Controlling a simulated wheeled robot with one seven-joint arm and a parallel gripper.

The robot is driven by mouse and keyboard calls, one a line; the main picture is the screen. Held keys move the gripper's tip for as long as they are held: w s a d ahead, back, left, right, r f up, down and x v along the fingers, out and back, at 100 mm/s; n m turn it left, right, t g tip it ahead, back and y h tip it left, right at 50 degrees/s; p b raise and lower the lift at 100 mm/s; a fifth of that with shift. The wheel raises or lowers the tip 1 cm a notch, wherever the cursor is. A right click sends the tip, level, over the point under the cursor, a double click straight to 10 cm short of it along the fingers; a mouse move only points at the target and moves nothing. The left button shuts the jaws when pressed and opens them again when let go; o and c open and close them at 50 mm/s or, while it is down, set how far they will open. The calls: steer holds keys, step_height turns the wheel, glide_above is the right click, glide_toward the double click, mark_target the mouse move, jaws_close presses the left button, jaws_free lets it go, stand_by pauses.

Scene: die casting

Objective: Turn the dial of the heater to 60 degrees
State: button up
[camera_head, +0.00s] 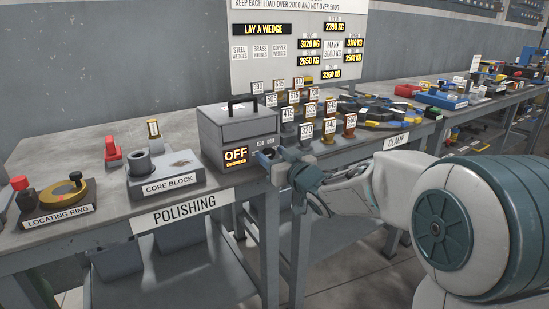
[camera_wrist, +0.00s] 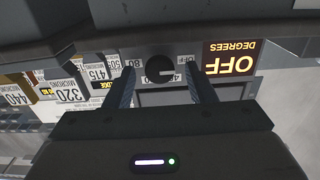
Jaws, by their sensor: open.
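The heater (camera_head: 222,130) is a grey box with a black top handle, standing on the bench edge. Its lit display (camera_head: 236,156) reads OFF; it also shows upside down in the wrist view (camera_wrist: 232,58), with DEGREES under the word. The heater's dial (camera_wrist: 159,69) is a round dark knob with a light mark, with small labels around it, one reading OFF and one 80. My gripper (camera_head: 268,157) is at the heater's front face. In the wrist view its two fingers (camera_wrist: 162,75) are open on either side of the dial. I cannot tell whether they touch it.
A core block (camera_head: 170,185) and a locating ring (camera_head: 58,216) stand left of the heater. Several numbered grit blocks (camera_head: 304,127) stand right of it, close to my arm. A POLISHING sign (camera_head: 185,208) is on the bench's front edge. A weight board (camera_head: 298,50) stands behind.

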steer(key=shift+c, duration=0.3)
steer(key=c, duration=0.9)
steer(key=shift+p, duration=0.35)
